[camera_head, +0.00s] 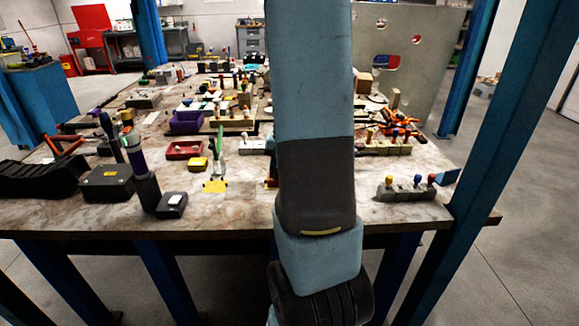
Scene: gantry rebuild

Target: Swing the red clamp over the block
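My arm comes down through the middle of the view and hides the centre of the table. My gripper does not show. I cannot tell for sure which thing is the red clamp. A red-orange handled tool (64,147) lies at the left of the table. Several orange-red and black pieces (398,131) lie right of my arm, close behind a block with coloured knobs (383,149). A grey block (405,194) with yellow, blue and red knobs sits near the front right edge. Which block the task means is unclear.
The worktable (235,212) is crowded with a red tray (184,150), a purple bin (186,122), a black box (107,183) and an upright dark cylinder (147,190). Blue posts (490,150) stand at its right. A grey panel with holes (420,75) stands behind.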

